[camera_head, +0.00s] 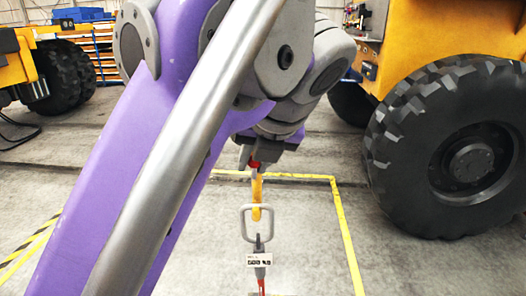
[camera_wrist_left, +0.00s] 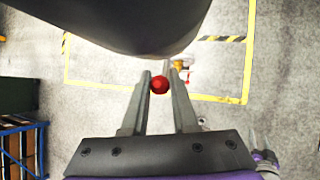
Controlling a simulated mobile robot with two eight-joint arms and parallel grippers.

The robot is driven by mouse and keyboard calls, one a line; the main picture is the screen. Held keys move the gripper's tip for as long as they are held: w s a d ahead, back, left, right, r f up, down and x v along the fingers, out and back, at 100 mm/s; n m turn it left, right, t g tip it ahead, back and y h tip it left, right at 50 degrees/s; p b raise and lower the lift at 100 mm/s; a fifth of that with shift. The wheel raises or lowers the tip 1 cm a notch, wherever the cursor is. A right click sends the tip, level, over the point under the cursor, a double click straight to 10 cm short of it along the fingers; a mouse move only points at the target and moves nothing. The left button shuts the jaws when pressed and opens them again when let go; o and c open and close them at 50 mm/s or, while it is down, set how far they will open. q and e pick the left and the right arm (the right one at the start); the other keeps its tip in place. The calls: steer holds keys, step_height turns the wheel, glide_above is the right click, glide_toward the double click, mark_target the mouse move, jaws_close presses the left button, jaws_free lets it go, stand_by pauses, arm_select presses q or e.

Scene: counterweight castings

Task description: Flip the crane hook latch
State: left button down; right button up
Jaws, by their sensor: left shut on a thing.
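My left gripper (camera_head: 254,160) points down at the centre of the head view, with its fingers at a small red ball-shaped knob (camera_head: 255,165). The knob also shows between the fingertips in the left wrist view (camera_wrist_left: 159,84), and the gripper (camera_wrist_left: 158,76) is shut on it. Just below the knob hangs a yellow hook (camera_head: 256,196), with a grey metal link (camera_head: 242,222) around its lower end. The latch itself is too small or hidden to make out, and so is the hook's opening.
A tagged sling fitting (camera_head: 259,261) hangs under the link. Yellow floor lines (camera_head: 343,225) mark the concrete around the hook. A yellow vehicle with a big black tyre (camera_head: 455,150) stands at right; another tyre (camera_head: 66,75) is at far left. The marked floor looks clear.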

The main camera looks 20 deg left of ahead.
arm_select(q)
steer(key=shift+s+a+r+g, duration=0.1)
steer(key=shift+s+g, duration=0.05)
steer(key=shift+g, duration=0.15)
steer(key=c, duration=0.7)
jaws_free()
steer(key=shift+d+r, duration=0.3)
steer(key=shift+r, duration=0.25)
steer(key=s+d+r, duration=0.1)
steer(key=s+d, duration=0.8)
steer(key=shift+s+r, duration=0.2)
steer(key=shift+r, duration=0.05)
